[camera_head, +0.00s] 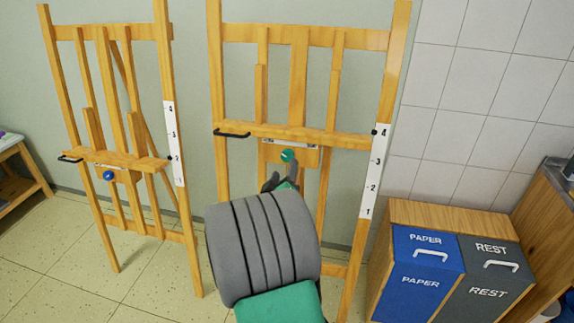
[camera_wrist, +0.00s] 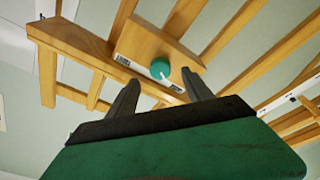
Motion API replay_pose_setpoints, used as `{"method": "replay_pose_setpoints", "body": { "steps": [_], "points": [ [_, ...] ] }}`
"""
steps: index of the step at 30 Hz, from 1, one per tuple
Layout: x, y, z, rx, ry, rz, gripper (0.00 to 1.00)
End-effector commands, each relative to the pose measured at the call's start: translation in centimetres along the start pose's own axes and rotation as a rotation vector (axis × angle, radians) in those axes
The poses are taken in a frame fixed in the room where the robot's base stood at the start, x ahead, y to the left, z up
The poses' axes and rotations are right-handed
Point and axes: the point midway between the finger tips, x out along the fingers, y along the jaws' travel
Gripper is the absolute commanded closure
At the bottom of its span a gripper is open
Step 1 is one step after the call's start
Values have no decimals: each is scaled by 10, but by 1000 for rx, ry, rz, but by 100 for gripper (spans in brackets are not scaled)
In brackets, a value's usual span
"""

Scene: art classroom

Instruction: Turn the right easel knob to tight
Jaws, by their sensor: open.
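The right easel (camera_head: 348,138) is wooden and stands against the wall in the head view. Its green round knob (camera_head: 288,156) sits below the middle of the crossbar, under a small pale label strip. In the wrist view the knob (camera_wrist: 160,68) has a white pointer mark, and the label strip (camera_wrist: 150,79) is beside it. My gripper (camera_head: 283,178) is just below the knob in the head view. In the wrist view its two fingers (camera_wrist: 162,92) are spread and empty, with the knob beyond the gap between them. They appear apart from the knob.
The left easel (camera_head: 128,158) has a blue knob (camera_head: 109,175). A black handle (camera_head: 232,134) sticks out at the left of the right easel's crossbar. Blue paper (camera_head: 420,268) and grey rest (camera_head: 490,275) bins stand at right. A white numbered scale (camera_head: 375,170) is on the right upright.

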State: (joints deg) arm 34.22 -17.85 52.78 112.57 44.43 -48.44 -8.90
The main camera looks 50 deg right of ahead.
Motion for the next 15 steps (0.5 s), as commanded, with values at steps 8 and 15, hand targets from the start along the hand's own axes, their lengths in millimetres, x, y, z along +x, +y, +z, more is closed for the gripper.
{"method": "replay_pose_setpoints", "body": {
  "steps": [8,15],
  "points": [
    [52,2,-1,2,-3,-1,41],
    [64,0,-1,3,0,-3,41]
  ]
}}
